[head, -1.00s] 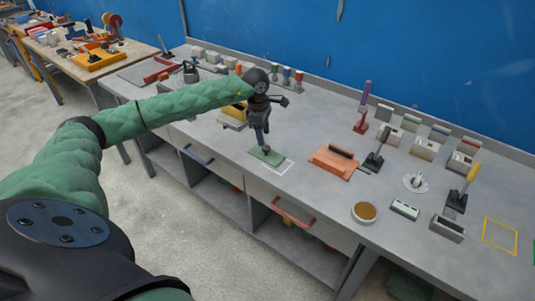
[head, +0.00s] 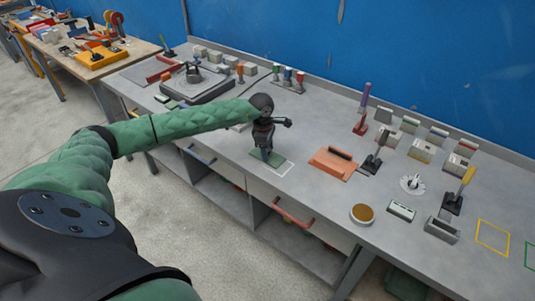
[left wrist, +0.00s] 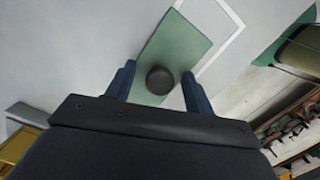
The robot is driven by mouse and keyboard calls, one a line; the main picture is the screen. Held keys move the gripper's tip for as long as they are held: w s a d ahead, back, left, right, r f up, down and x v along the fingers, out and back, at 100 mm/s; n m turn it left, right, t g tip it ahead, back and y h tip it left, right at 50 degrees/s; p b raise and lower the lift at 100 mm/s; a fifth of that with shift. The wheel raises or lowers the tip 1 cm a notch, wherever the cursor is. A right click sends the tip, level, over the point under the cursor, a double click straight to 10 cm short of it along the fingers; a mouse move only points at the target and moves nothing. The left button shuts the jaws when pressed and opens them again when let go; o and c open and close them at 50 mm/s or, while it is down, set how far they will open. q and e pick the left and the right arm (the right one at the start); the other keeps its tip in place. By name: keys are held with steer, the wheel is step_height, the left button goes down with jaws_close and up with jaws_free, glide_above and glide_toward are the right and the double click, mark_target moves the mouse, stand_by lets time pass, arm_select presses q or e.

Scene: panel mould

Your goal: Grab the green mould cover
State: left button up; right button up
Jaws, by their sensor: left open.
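The green mould cover (head: 279,158) is a flat green plate lying on the grey bench, partly over a white outlined rectangle. In the left wrist view the cover (left wrist: 193,48) shows a dark round knob (left wrist: 160,80). My left gripper (head: 267,157) points down over the cover and hides its middle in the head view. In the left wrist view the gripper (left wrist: 157,82) is open, with one finger to each side of the knob and a gap on both sides. I cannot tell how far down the fingertips reach. My right gripper is not in view.
Farther right are a round brown-filled dish (head: 362,213) and a grey holder (head: 442,229). A dark tray (head: 197,88) lies beyond my left arm. The bench's front edge is close to the cover.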

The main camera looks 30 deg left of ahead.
arm_select(q)
steer(key=c, duration=1)
steer(key=shift+c, duration=0.2)
steer(key=shift+r, duration=0.1)
